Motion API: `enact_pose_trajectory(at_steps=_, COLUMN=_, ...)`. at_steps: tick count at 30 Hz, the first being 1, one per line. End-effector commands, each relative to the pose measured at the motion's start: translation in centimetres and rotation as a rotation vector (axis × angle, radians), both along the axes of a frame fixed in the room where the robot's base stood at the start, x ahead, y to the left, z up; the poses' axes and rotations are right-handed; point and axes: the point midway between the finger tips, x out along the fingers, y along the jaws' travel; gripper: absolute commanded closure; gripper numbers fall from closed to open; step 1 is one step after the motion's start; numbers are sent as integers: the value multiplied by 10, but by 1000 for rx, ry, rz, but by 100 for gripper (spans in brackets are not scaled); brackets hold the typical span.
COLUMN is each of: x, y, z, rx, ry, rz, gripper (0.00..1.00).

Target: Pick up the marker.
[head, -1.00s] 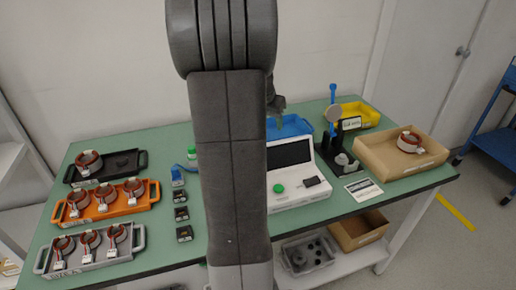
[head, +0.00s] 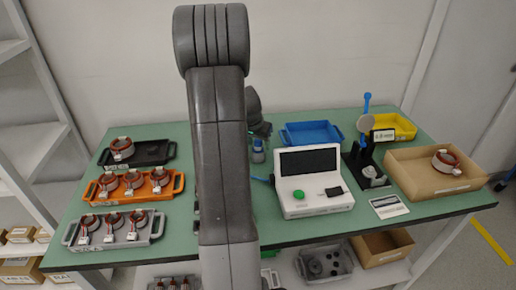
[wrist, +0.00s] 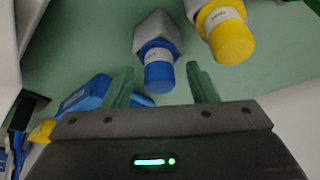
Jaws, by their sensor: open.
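I cannot make out a clear marker. In the wrist view, a blue-capped piece with a pale faceted body (wrist: 158,52) lies in front of my gripper (wrist: 158,71), between the lines of its two fingers. A similar yellow-capped piece (wrist: 228,35) is to its right, outside the fingers. Both carry small labels. My gripper is open and empty. In the head view, the gripper (head: 262,131) is partly hidden behind my arm, over the table's back part. A small blue-and-pale item (head: 258,152) shows just below it.
A blue tray (head: 311,133) is close to the right of my gripper. A white tester with a dark screen (head: 312,196) stands in front of that. A black stand (head: 372,160) and a cardboard box (head: 420,184) are farther right. Trays with copper-wound parts line the left side.

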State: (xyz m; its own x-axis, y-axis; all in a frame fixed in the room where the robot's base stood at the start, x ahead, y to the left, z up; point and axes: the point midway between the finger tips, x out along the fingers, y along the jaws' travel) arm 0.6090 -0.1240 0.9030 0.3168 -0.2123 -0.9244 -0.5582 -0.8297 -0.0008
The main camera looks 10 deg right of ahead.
Motion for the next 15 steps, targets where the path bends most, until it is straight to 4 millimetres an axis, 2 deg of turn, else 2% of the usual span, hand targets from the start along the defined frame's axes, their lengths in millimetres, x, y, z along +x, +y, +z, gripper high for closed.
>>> enact_pose_trajectory(at_steps=5, x=0, y=0, z=0, rx=-1, ry=-1, rz=0, gripper=48)
enact_pose_trajectory(at_steps=12, x=0, y=0, z=0, rx=-1, ry=-1, rz=0, gripper=93)
enact_pose_trajectory(at_steps=15, x=0, y=0, z=0, rx=-1, ry=-1, rz=1, gripper=96)
